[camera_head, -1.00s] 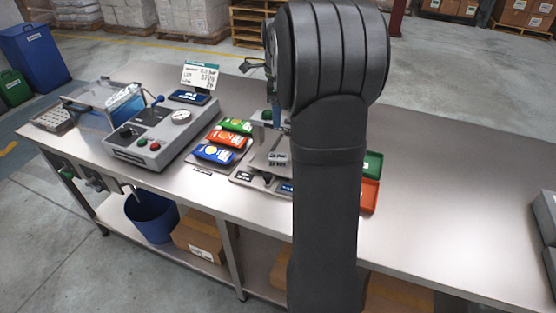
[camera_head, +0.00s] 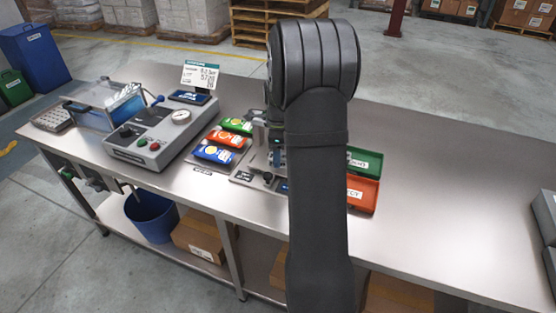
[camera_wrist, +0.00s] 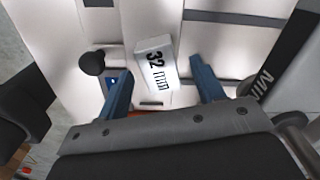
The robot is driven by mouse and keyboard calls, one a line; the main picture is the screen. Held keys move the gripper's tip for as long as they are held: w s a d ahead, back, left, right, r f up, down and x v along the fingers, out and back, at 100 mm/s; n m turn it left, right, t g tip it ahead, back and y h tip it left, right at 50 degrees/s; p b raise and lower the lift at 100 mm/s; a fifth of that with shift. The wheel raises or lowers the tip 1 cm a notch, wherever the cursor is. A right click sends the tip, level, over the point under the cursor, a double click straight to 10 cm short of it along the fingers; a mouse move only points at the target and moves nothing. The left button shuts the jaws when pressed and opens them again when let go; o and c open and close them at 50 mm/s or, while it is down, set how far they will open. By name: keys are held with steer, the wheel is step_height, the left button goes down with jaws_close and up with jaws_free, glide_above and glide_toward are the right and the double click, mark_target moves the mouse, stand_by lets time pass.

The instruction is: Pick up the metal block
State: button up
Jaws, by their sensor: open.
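The metal block (camera_wrist: 155,62) is a small pale block marked "32 mm" in the wrist view. It lies slightly tilted on a light surface, just beyond and between my fingertips. In the head view my own arm hides the block and most of the gripper.
A black knob (camera_wrist: 92,62) stands left of the block. In the head view, green, orange and blue packets (camera_head: 222,140) lie left of my arm, beside a grey machine with a dial (camera_head: 160,131). A green tray (camera_head: 366,162) and an orange tray (camera_head: 362,192) lie right.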

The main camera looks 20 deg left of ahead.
steer(key=shift+f, duration=0.75)
steer(key=c, duration=1.2)
steer(key=shift+r, duration=0.1)
